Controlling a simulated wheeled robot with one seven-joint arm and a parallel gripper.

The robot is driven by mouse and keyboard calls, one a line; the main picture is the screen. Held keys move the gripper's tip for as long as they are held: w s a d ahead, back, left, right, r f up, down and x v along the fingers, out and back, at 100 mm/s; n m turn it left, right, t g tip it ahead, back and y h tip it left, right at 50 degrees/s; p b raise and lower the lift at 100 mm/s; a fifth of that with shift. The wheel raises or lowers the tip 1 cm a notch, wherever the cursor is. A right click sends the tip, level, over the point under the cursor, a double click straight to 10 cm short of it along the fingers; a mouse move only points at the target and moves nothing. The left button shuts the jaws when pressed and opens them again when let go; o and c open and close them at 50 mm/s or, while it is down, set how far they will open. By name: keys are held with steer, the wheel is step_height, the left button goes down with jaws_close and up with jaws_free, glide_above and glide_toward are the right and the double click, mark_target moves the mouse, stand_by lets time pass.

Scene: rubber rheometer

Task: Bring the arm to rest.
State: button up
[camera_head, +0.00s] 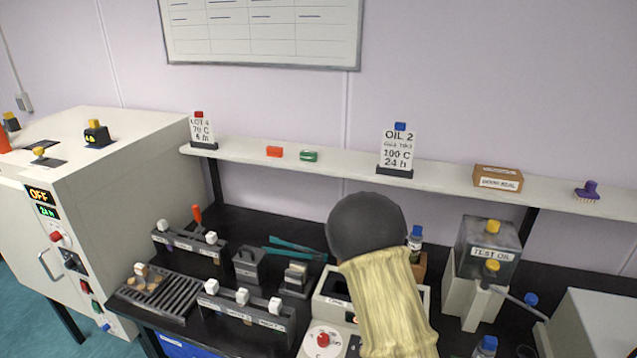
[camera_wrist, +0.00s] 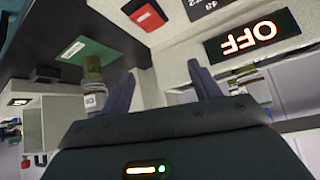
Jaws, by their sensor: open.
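My arm shows in the head view as a dark round joint and a pale yellow ribbed sleeve, raised in front of the bench. My gripper is hidden in the head view. In the wrist view, my gripper (camera_wrist: 162,88) has its two dark fingers spread apart, with nothing seen between them. A small bottle-like thing with an olive top (camera_wrist: 93,70) shows behind or beside the left finger; I cannot tell whether they touch. A lit panel reading OFF (camera_wrist: 240,37), turned over in this view, lies beyond the right finger.
The black bench (camera_head: 410,345) holds sample racks (camera_head: 250,315), a slotted tray (camera_head: 160,298), a TEST OIL tank (camera_head: 487,245) and bottles (camera_head: 415,238). A shelf (camera_head: 345,174) with OIL 2 sign (camera_head: 397,152) runs behind. A white oven cabinet (camera_head: 130,180) stands left.

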steer(key=s+a+r+n+g+y, duration=0.2)
steer(key=s+a+r+n, duration=0.1)
steer(key=s+r, duration=0.2)
steer(key=s+a+r+n+g+y, duration=0.2)
steer(key=s+r, duration=0.4)
steer(key=r, duration=0.4)
steer(key=shift+a+n+g, duration=0.3)
steer(key=shift+a+n, duration=0.25)
steer(key=shift+n, duration=0.65)
steer(key=shift+r, duration=0.1)
